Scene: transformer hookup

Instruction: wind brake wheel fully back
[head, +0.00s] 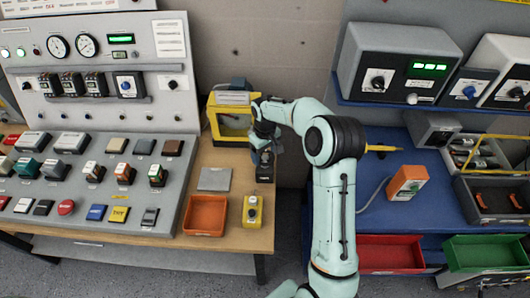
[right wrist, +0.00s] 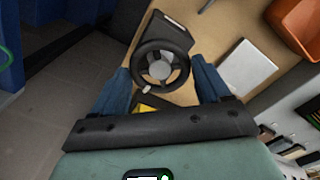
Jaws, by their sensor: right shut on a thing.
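The brake wheel (right wrist: 147,50) is a black spoked hand wheel with a grey hub, mounted on a dark housing (right wrist: 172,27). In the head view, the dark brake housing (head: 265,174) stands at the right end of the wooden bench, and my arm partly covers the wheel. My right gripper (right wrist: 162,75) has its blue fingers on either side of the wheel and is shut on its rim. It also shows in the head view (head: 262,148), over the brake. A small light-coloured knob sits on the near rim of the wheel. My left gripper is not in view.
A yellow-framed box (head: 215,122) stands behind the brake. A grey plate (head: 214,179), an orange tray (head: 205,215) and a yellow button box (head: 252,211) lie nearby on the bench. A grey control panel (head: 175,205) stands left. A blue workbench (head: 375,205) stands right, past a gap.

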